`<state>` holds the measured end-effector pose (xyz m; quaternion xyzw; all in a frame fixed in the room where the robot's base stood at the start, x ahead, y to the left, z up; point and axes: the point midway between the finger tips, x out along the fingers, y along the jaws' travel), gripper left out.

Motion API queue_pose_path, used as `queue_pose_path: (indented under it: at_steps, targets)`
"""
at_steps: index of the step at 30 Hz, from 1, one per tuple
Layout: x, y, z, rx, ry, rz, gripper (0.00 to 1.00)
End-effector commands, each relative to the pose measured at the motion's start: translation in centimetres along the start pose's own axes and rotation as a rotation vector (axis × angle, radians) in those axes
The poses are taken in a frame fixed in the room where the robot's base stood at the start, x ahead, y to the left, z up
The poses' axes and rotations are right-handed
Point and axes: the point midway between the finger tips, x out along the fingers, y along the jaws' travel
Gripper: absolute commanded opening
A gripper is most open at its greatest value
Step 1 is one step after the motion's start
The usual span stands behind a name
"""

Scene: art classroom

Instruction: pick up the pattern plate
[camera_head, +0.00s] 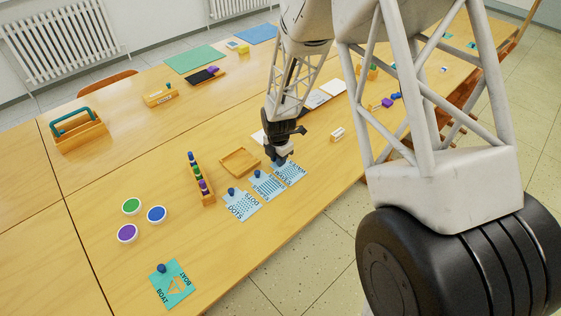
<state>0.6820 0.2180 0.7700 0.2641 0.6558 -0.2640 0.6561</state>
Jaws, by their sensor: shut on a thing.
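Three light blue pattern plates lie in a row near the table's front edge. They are a left plate (242,207), a middle plate (267,187) and a right plate (293,173). The left and middle ones show dark blue knobs and printed lettering. My gripper (280,161) points down at the right plate's upper left part and is shut on that plate's knob, which the fingers hide. I cannot tell whether this plate rests on the table or is slightly raised.
A wooden tray (227,166) and a narrow rack of coloured pegs (208,200) stand left of my gripper. Green, blue and purple paint cups (127,233) and a teal boat plate (184,294) are farther left. A small labelled block (337,134) stands to the right.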

Motion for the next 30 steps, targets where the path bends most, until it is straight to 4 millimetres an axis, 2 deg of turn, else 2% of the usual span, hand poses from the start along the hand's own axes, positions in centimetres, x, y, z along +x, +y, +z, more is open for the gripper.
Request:
queue_pose_path:
  at_steps: [8,13,30]
  targets:
    - [-1.6,0.0,0.0,0.0,0.0,0.001,0.0]
    - [-3.7,0.0,0.0,0.0,0.0,0.001,0.0]
    - [-4.3,-8.3,-4.5,0.0,0.0,0.0,0.0]
